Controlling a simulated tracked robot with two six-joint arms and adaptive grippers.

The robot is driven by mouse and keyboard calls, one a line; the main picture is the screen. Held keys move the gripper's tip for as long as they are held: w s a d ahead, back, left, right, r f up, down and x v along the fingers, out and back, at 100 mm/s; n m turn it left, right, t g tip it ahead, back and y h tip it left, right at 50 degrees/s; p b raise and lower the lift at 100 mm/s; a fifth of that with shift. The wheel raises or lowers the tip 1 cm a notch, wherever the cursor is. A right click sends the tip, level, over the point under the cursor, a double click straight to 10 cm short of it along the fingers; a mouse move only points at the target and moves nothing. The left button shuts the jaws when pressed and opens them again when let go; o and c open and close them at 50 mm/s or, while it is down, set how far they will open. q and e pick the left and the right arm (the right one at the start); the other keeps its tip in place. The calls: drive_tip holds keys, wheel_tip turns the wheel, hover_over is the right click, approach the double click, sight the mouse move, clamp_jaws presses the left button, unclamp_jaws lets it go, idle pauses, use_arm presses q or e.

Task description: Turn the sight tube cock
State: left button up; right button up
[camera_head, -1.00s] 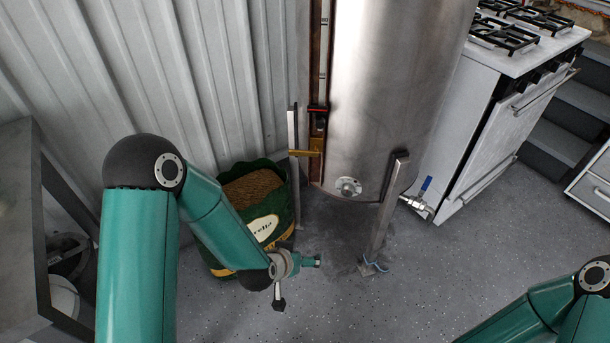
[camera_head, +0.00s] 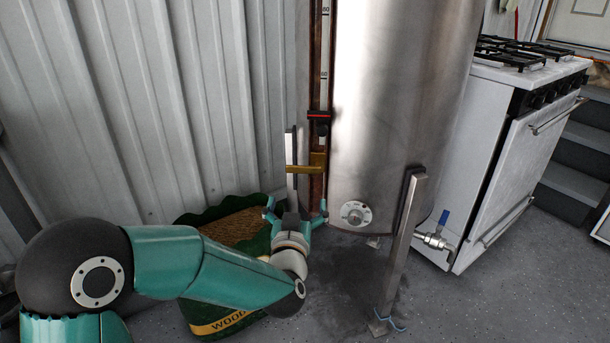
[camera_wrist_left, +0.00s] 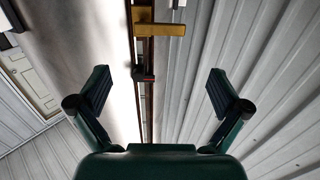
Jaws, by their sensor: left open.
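The sight tube cock, a brass fitting with a handle pointing left (camera_head: 305,168), is at the lower end of the sight tube (camera_head: 324,60) on the steel tank's left side. It also shows at the top of the left wrist view (camera_wrist_left: 160,28), with its handle pointing right there. My left gripper (camera_head: 296,205) is open and empty, just below the cock and apart from it. In the left wrist view its two spread fingers (camera_wrist_left: 157,88) have the dark tube strip between them. My right gripper is not in view.
The steel tank (camera_head: 400,100) stands right of the cock. A metal leg (camera_head: 291,160) stands close to the cock's handle, and another (camera_head: 400,250) is in front. A green sack (camera_head: 195,218) sits behind my left arm. A valve (camera_head: 437,238) and white stove (camera_head: 520,140) are to the right.

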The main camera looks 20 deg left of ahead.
sight(304, 171)
use_arm(q)
drive_tip(key=b+x, duration=0.1)
drive_tip(key=x, duration=1.3)
drive_tip(key=shift+w+f+b, duration=0.1)
drive_tip(key=shift+b, duration=0.2)
drive_tip(key=c, duration=1.3)
drive_tip(key=shift+d, duration=0.15)
drive_tip(key=shift+c, duration=0.2)
